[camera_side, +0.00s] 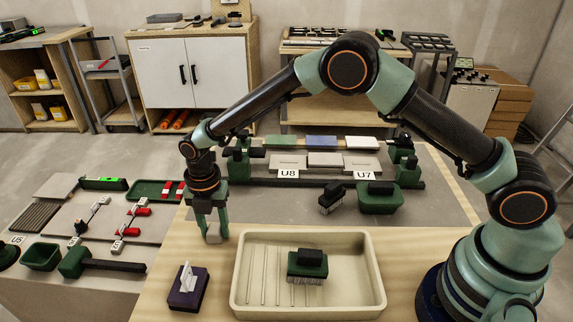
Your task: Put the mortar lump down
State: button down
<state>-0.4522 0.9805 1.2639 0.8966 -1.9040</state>
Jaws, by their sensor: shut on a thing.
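My gripper (211,228) points down at the left of the wooden table, left of the cream tray's back corner. It is shut on a small pale grey lump (214,235), which I take to be the mortar lump. The fingers hide part of the lump. I cannot tell whether its underside touches the table.
The cream tray (240,296) holds a green-and-black brush (307,266). A dark purple block (188,290) with a white piece stands in front of my gripper. Behind are a tile rig with labels U8 (288,174) and U7 (364,175), another brush (331,198) and a green tub (380,202).

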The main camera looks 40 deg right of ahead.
aim_at(214, 228)
jog(key=shift+c, duration=2)
grip_release()
notch_tip(214, 228, up, 11)
jog(key=s+d+r+m+t, duration=0.2)
jog(key=d+r+m, duration=0.5)
jog(key=r, duration=0.2)
jog(key=s+d+r+m+t, duration=0.1)
jog(key=s+d+r+m, duration=0.1)
jog(key=s+d+m, duration=0.6)
jog(key=s+d+r+m+t, duration=0.2)
jog(key=s+d+m, duration=0.5)
jog(key=m, duration=0.5)
jog(key=shift+s+d+r+t, duration=0.25)
jog(key=shift+s+d+t, duration=0.1)
jog(key=shift+s, duration=0.25)
